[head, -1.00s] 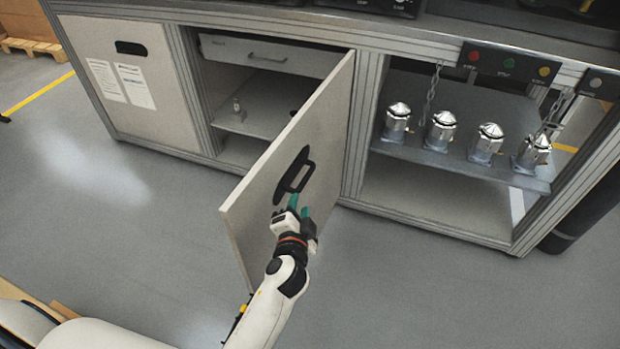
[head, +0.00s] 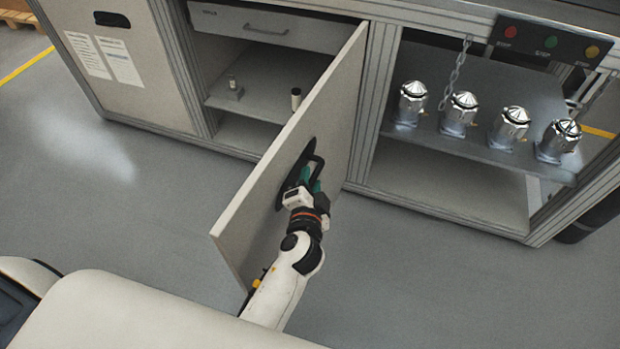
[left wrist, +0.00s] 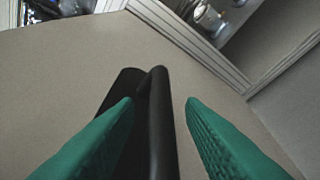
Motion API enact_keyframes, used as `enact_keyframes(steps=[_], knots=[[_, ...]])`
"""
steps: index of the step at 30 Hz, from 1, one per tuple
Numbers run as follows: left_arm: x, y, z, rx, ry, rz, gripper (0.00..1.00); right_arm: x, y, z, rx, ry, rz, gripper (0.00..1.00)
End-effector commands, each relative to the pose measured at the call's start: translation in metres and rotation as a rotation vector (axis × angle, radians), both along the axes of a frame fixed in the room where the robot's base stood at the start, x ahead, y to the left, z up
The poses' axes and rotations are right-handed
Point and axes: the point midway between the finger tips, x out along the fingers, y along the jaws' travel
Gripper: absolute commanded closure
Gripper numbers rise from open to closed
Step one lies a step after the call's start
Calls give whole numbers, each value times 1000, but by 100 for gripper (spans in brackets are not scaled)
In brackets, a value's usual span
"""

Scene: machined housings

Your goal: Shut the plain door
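The plain door (head: 285,165) stands wide open in the head view, swung out from the cabinet, with its handled face toward the right. Its black handle (head: 300,172) is on a dark plate. My left gripper (head: 311,182) is at the handle. In the left wrist view the green fingers (left wrist: 160,120) stand apart on either side of the handle bar (left wrist: 160,125), with a visible gap on the right. The plain door's face (left wrist: 60,80) fills much of that view. My right gripper is not in view.
The open cabinet bay holds a drawer (head: 270,28) and small items on a shelf (head: 250,98). A door with papers (head: 120,65) is shut at left. Several metal housings (head: 508,128) stand on a shelf at right. The grey floor (head: 420,270) in front is clear.

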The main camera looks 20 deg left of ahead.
Motion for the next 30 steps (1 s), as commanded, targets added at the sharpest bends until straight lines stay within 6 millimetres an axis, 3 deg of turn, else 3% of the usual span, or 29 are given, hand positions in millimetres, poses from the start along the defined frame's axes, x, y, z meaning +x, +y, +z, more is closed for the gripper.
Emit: enact_keyframes(steps=[2, 9, 22, 26, 30], knots=[[0, 0, 0, 0, 0, 0, 64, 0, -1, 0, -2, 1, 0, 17], [0, 0, 0, 0, 0, 0, 100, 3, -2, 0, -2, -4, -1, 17], [1, 11, 0, 5, 3, -27, 100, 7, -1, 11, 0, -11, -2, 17], [3, 32, 0, 9, 8, -72, 100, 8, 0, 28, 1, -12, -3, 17], [7, 67, 1, 12, 9, -139, 100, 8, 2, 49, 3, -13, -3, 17]])
